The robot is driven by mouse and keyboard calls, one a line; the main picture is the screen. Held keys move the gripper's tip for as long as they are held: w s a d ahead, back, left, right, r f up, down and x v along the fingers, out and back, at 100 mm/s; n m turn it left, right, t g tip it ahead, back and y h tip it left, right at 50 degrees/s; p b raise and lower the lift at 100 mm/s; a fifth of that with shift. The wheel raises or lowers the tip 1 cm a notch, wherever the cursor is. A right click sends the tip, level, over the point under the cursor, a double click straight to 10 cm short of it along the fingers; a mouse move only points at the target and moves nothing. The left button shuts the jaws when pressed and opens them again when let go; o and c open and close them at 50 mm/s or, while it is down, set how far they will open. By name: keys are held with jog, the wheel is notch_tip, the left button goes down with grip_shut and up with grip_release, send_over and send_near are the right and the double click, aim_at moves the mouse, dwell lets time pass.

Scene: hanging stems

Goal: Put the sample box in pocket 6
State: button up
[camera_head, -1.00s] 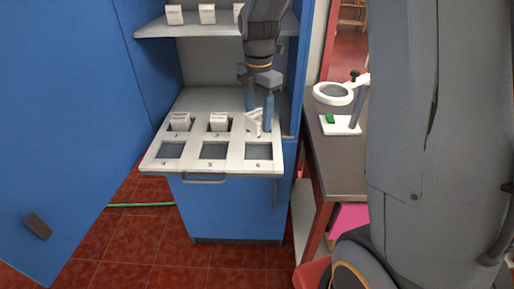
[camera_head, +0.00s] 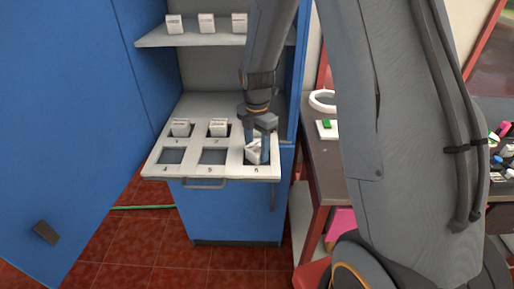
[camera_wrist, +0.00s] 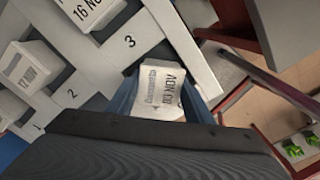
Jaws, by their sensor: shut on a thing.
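The sample box (camera_head: 253,152) is small and white, and it looks tilted in the head view. My gripper (camera_head: 258,150) is shut on it, over pocket 6 (camera_head: 263,164) at the front right of the tray. In the wrist view the box (camera_wrist: 156,92) sits between the fingers, its printed NOV label facing the camera. The box and fingers cover most of pocket 6, so I cannot tell whether the box's lower end is inside it.
White boxes stand in pocket 1 (camera_head: 180,128) and pocket 2 (camera_head: 218,128). The wrist view shows another box (camera_wrist: 88,10) at pocket 3. Pocket 4 (camera_head: 171,156) and pocket 5 (camera_head: 213,157) are empty. A shelf (camera_head: 190,40) hangs above; a dark bench (camera_head: 322,165) stands right.

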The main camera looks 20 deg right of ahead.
aim_at(257, 147)
jog(key=shift+f, duration=0.15)
jog(key=o, duration=0.8)
notch_tip(257, 147, up, 12)
jog(key=f+b, duration=0.1)
jog(key=b, duration=0.2)
jog(key=shift+s+f+m+t, duration=0.25)
jog(key=shift+s+f+m, duration=0.55)
jog(key=shift+s+m, duration=2.6)
jog(key=shift+s+f+m+t, duration=0.2)
jog(key=shift+s+f+m, duration=0.65)
jog(key=shift+s+m, duration=2.55)
jog(key=shift+s+f+m+t, duration=0.25)
jog(key=shift+s+f+m, duration=1.1)
jog(key=shift+m, duration=3.55)
